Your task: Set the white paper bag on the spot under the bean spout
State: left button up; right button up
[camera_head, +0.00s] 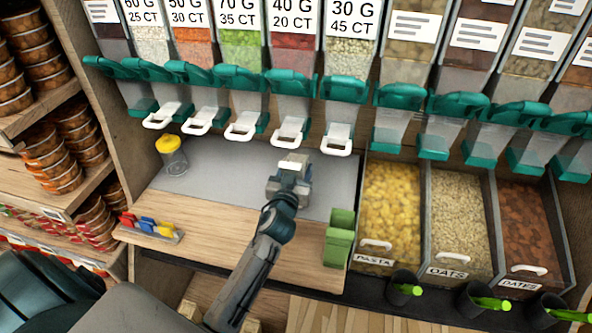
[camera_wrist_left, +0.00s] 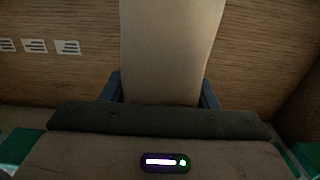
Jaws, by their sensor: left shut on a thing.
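My left gripper (camera_head: 290,176) is over the grey counter mat (camera_head: 226,170), below the row of spouts. In the left wrist view its two fingers (camera_wrist_left: 160,88) are shut on the pale paper bag (camera_wrist_left: 172,45), one on each side. In the head view the bag is mostly hidden by the gripper, and I cannot tell whether it touches the mat. White-handled spouts hang above, including one almost directly over the gripper (camera_head: 290,131) and one to its right (camera_head: 337,139). I cannot tell which is the bean spout. My right gripper is not in view.
A jar with a yellow lid (camera_head: 172,155) stands at the mat's left. Coloured clips (camera_head: 152,228) sit at the front left, and green boxes (camera_head: 339,238) at the front right. Bins of pasta (camera_head: 391,211), oats and dates are to the right. Mat around the gripper is clear.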

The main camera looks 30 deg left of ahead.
pick_arm(q)
jog(key=o, duration=1.2)
jog(key=shift+c, duration=0.2)
jog(key=shift+s, duration=0.2)
jog(key=b+v, duration=0.2)
jog(key=v, duration=0.9)
jog(key=shift+s+d, duration=0.15)
jog(key=shift+s, duration=0.15)
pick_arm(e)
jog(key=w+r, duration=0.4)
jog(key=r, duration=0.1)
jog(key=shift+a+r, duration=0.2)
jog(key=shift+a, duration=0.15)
